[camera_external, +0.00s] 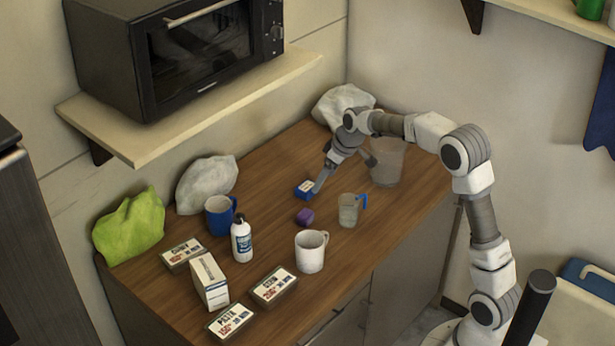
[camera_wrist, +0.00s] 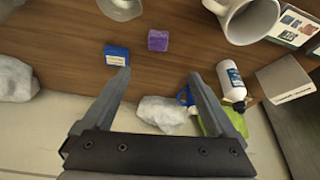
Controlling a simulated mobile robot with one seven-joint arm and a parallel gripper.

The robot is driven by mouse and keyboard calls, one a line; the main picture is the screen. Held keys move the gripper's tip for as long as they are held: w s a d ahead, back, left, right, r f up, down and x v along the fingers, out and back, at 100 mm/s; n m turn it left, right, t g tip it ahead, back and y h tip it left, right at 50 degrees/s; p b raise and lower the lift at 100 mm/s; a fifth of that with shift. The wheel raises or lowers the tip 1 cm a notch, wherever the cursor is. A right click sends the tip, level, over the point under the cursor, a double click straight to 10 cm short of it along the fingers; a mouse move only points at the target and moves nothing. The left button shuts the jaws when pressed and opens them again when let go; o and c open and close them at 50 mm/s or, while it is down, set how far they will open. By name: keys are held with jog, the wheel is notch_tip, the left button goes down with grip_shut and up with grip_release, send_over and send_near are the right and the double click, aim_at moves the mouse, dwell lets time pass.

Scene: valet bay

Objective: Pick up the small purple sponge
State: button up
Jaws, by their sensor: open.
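The small purple sponge (camera_external: 304,217) lies on the wooden counter, in front of a small blue box (camera_external: 304,189). In the wrist view the sponge (camera_wrist: 158,40) is near the top centre, ahead of the space between my fingertips and not touched by them. My gripper (camera_external: 345,175) is open and empty above the counter, behind and to the right of the sponge. In the wrist view both fingers of my gripper (camera_wrist: 159,73) are spread wide. The blue box (camera_wrist: 116,56) shows just beyond the left fingertip there.
A clear measuring cup (camera_external: 348,210) and a white mug (camera_external: 310,252) stand near the sponge. A large clear container (camera_external: 387,165) is behind the arm. A blue mug (camera_external: 219,215), white bottle (camera_external: 241,240) and several boxes stand to the left. A shelf with a black oven (camera_external: 170,50) overhangs the back.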

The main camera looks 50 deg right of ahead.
send_over(306, 212)
jog(key=s, duration=0.2)
notch_tip(306, 212, down, 12)
jog(key=shift+w+r, duration=0.1)
jog(key=shift+r, duration=0.15)
jog(key=shift+x, duration=2.85)
jog(key=c, duration=1.4)
